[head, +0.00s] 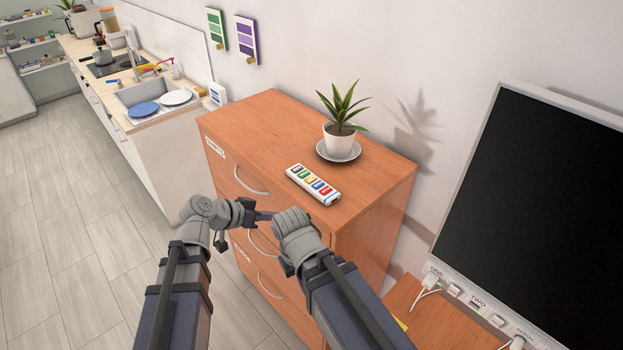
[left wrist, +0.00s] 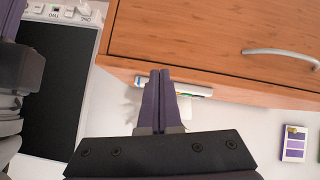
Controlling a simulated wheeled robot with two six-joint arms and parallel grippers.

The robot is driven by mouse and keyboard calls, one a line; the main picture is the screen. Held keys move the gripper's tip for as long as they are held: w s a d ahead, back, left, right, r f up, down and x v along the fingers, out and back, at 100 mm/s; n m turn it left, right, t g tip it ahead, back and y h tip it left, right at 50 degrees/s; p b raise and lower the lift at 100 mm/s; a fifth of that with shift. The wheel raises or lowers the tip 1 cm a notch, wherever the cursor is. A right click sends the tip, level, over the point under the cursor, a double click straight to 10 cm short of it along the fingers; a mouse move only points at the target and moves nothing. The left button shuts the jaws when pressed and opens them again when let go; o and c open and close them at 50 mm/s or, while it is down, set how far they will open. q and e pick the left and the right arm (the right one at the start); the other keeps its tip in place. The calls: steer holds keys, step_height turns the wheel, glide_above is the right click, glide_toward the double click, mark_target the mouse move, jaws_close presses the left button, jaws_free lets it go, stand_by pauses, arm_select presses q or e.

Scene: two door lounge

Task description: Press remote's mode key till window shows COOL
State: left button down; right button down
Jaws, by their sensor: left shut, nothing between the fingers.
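The remote (head: 313,185) is a white bar with a row of several coloured keys, lying on the top of the wooden chest of drawers (head: 262,128). Its key labels and any window text are too small to read. In the left wrist view the remote (left wrist: 192,89) shows as a white strip past the chest's edge, partly behind my fingers. My left gripper (head: 264,216) is shut and empty in front of the chest; its purple fingertips (left wrist: 160,72) touch together in the wrist view. My right gripper (left wrist: 10,16) shows only partly at the wrist view's left edge; its fingertips are unclear.
A potted plant (head: 340,140) on a white saucer (head: 323,153) stands behind the remote. A large dark screen (head: 545,190) is at the right, with plugs below it. A kitchen counter with a sink (head: 140,96) lies at the left. The chest's left top is clear.

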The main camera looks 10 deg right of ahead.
arm_select(q)
steer(key=w+d+r+m+t+h, duration=0.2)
steer(key=w+d+r+t+h, duration=0.1)
steer(key=r, duration=0.5)
steer(key=shift+w+d, duration=0.35)
steer(key=shift+w, duration=0.2)
steer(key=shift+m+h, duration=0.3)
steer(key=b, duration=0.3)
glide_above(312, 189)
step_height(312, 189, down, 3)
steer(key=shift+a+r, duration=0.1)
steer(key=shift+r, duration=0.05)
step_height(312, 189, down, 2)
steer(key=shift+f+b, duration=0.15)
steer(key=shift+b, duration=0.8)
steer(key=shift+f+b, duration=0.8)
